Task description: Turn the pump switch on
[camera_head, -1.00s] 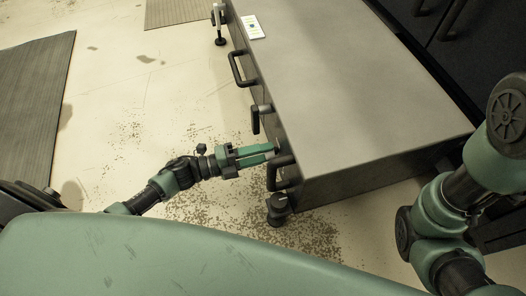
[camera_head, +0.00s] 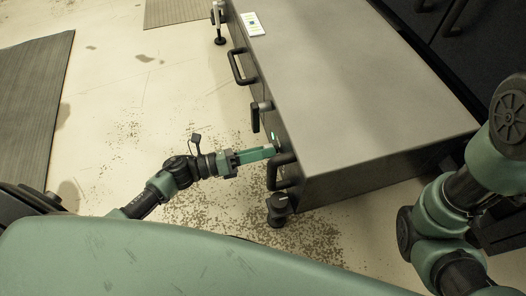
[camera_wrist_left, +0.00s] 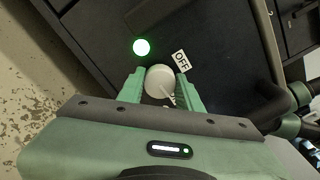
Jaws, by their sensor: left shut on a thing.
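The pump switch is a pale round knob (camera_wrist_left: 159,77) on a dark panel face (camera_wrist_left: 105,35) in the left wrist view. My left gripper (camera_wrist_left: 160,92) is shut on the knob, with a green finger on each side of it. In the head view my left gripper (camera_head: 270,151) reaches the cabinet's left side face, and the knob is hidden there. My right gripper is out of the picture.
The low grey cabinet (camera_head: 345,80) has black handles (camera_head: 240,68) along its left side and a small display (camera_head: 252,24) on top. Dark cupboards (camera_head: 465,35) stand at the upper right. Bare speckled floor (camera_head: 130,100) lies to the left.

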